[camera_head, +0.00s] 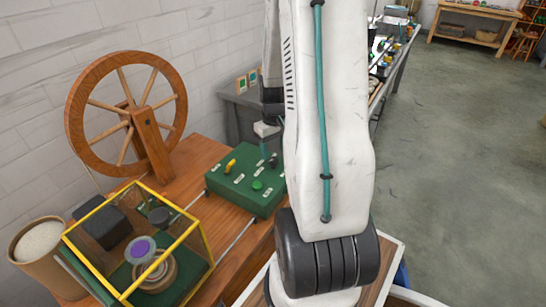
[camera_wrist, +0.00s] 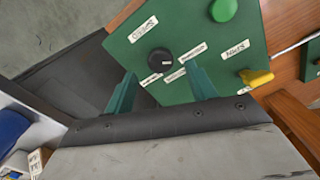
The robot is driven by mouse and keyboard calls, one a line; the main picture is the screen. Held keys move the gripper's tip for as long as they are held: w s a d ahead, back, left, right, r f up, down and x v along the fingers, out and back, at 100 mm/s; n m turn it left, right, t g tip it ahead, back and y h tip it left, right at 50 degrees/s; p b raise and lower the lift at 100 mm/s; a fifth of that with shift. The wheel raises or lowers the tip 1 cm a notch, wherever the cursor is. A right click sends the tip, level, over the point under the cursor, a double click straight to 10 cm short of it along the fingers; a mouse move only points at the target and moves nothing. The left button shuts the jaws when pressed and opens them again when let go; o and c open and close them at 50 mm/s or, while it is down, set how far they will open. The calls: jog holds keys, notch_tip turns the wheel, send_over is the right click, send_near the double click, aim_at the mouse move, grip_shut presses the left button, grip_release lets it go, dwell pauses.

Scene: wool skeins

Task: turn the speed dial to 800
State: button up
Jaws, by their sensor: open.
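The green control box (camera_head: 240,192) sits on the wooden bench, and its top fills much of the wrist view (camera_wrist: 190,25). The black round speed dial (camera_wrist: 161,61) is on that top, with a large white label (camera_wrist: 143,29) that seems to read SPEED. Small white labels (camera_wrist: 193,52) lie around the dial; their numbers are too small to read, and so is the dial's pointer. My gripper (camera_wrist: 161,71) is open, its two teal fingers apart. The dial shows between the fingertips; I cannot tell whether they touch it. In the head view my arm hides part of the box.
A green button (camera_wrist: 223,10) and a yellow lever (camera_wrist: 257,78) stand on the same box. A wooden spinning wheel (camera_head: 75,110) stands behind left. A yellow-framed case (camera_head: 92,210) is in front left. A grey metal unit (camera_head: 232,112) adjoins the bench. Floor at right is clear.

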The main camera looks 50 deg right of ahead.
aim_at(273, 159)
jog(key=shift+f, duration=1.85)
jog(key=c, duration=1)
jog(key=shift+m, duration=0.3)
jog(key=m, duration=0.5)
jog(key=shift+m, duration=0.3)
jog(key=m, duration=0.5)
jog(key=shift+m, duration=0.4)
